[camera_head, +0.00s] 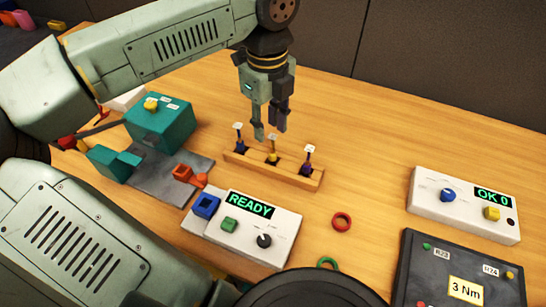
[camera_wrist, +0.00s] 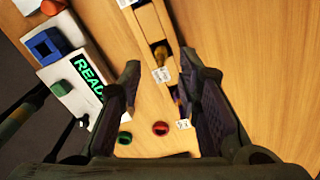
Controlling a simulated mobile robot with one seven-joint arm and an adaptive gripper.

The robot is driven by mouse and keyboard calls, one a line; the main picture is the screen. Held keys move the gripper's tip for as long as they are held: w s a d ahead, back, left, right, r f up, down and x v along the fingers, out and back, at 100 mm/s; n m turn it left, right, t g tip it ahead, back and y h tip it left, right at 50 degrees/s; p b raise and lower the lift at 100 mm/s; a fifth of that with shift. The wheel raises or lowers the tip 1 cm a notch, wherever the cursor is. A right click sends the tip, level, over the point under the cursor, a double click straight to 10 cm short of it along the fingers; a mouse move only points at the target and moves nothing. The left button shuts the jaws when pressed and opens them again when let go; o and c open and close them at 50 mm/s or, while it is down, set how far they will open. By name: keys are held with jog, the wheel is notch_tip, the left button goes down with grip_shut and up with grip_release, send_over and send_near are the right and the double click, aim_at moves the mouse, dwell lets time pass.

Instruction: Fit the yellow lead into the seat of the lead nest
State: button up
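The yellow lead (camera_head: 272,156) stands upright in the middle of a low wooden rack (camera_head: 245,165), with a white tag at its top. In the wrist view the yellow lead (camera_wrist: 160,53) shows between the finger lines. My gripper (camera_head: 269,134) is open and empty, pointing down just above the yellow lead. It also shows open in the wrist view (camera_wrist: 160,63), its fingers to either side of the lead's tag. I cannot tell which fixture is the lead nest; a blue square socket (camera_head: 206,206) sits on the white READY box (camera_head: 262,240).
A dark blue lead (camera_head: 239,138) and a purple lead (camera_head: 306,161) flank the yellow one closely. A red ring (camera_head: 342,221) and green ring (camera_head: 327,263) lie in front. A teal block (camera_head: 158,122) stands left; a white OK box (camera_head: 464,205) and dark torque panel (camera_head: 460,270) stand right.

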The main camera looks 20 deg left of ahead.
aim_at(272, 137)
jog(key=f, duration=0.2)
jog(key=d+f+b, duration=0.1)
jog(key=f, duration=0.1)
jog(key=shift+s+f, duration=0.15)
jog(key=shift+f, duration=0.05)
jog(key=shift+f+b, duration=0.3)
jog(key=shift+f, duration=0.1)
jog(key=shift+r, duration=0.1)
jog(key=shift+c, duration=0.2)
grip_shut()
